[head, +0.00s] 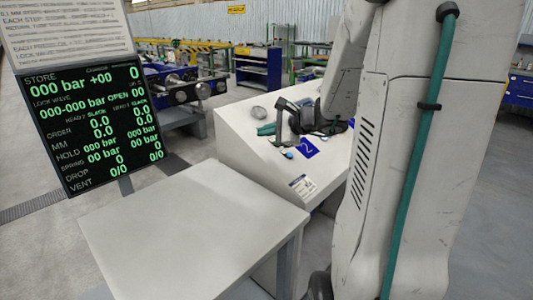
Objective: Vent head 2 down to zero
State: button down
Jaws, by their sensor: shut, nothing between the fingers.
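A white bench top (235,118) carries the head fittings. A black display (88,125) shows green readouts: store 000 bar, the valve OPEN, HEAD 2 SLACK, and zeros in the pressure rows.
A bare grey table (190,230) stands in front, left of my arm. Blue machinery (180,88) and a blue cabinet (258,68) stand behind. Floor (50,255) is open at the left.

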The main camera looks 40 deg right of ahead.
aim_at(290, 155)
jog(key=s+d+f+m+h, duration=0.1)
jog(key=d+f+m+h, duration=0.1)
jog(key=d, duration=0.6)
jog(key=s+d+f+m+t+h, duration=0.1)
jog(key=d+f+m+h, duration=0.1)
jog(key=d+m, duration=0.3)
jog(key=d+h, duration=0.1)
jog(key=d, duration=0.1)
jog(key=shift+s+d+m+h, duration=0.4)
jog(key=shift+w+a+f, duration=0.1)
jog(key=shift+w+f, duration=0.55)
jog(key=shift+f, duration=0.7)
jog(key=shift+w+a+f, duration=0.1)
jog(key=shift+w+f, duration=0.5)
jog(key=shift+f, duration=0.7)
jog(key=shift+w+f, duration=0.65)
jog(key=shift+f, duration=0.7)
jog(key=shift+w+f, duration=0.15)
jog(key=shift+f, duration=0.25)
jog(key=shift+w+f, duration=0.2)
jog(key=shift+f, duration=0.2)
jog(key=shift+r, duration=0.1)
jog(key=shift+s+r, duration=0.4)
jog(key=shift+r, duration=0.3)
